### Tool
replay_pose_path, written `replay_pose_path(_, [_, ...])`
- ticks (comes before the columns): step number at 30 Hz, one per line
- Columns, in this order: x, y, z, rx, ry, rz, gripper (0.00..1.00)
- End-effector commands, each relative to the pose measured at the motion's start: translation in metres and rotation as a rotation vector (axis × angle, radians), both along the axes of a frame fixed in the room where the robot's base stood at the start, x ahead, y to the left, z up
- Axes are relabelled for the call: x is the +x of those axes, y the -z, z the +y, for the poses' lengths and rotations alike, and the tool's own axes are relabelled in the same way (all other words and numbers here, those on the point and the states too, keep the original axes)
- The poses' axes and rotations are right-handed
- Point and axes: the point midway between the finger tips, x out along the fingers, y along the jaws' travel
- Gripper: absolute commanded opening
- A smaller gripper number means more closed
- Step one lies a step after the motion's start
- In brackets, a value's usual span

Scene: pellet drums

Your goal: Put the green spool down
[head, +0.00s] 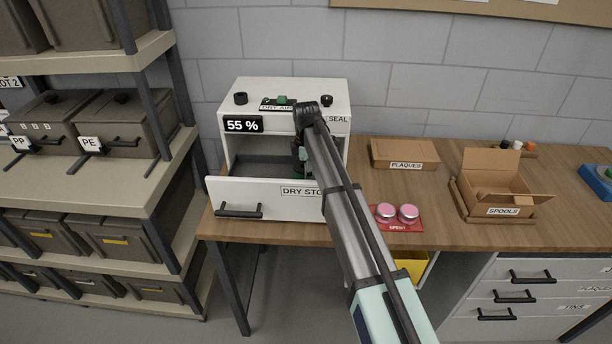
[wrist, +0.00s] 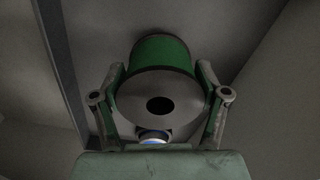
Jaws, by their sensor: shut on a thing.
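The green spool (wrist: 162,52) has a grey end flange with a dark centre hole and sits between the two fingers of my gripper (wrist: 160,72) in the wrist view. My gripper is shut on it. In the head view my arm reaches into the white dry storage cabinet (head: 340,92), above its pulled-out drawer (head: 262,197). There the gripper and spool are mostly hidden behind my arm, with only a little dark green showing. I cannot tell whether the spool touches the drawer floor.
The cabinet shows a "55 %" display (head: 242,125) and has knobs on top. Right of it are a plaques box (head: 404,152), two pink-topped tins on a red "SPENT" mat (head: 402,227) and an open spools box (head: 510,211). Shelves with grey bins (head: 122,128) stand left.

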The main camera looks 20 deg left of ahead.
Motion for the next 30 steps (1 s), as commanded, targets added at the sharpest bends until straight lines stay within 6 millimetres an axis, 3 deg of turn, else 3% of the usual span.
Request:
replay_pose_path(6, [0.0, 0.024, 0.0, -0.001, 0.0, 0.001, 0.33])
replay_pose_path(17, [0.0, 0.029, 0.0, -0.001, 0.0, 0.001, 0.33])
replay_pose_path(18, [0.0, 0.028, 0.0, -0.001, 0.0, 0.001, 0.88])
replay_pose_path(19, [0.0, 0.028, 0.0, 0.0, 0.0, 0.0, 0.99])
replay_pose_path(30, [0.0, 0.027, 0.0, 0.0, 0.0, 0.0, 0.99])
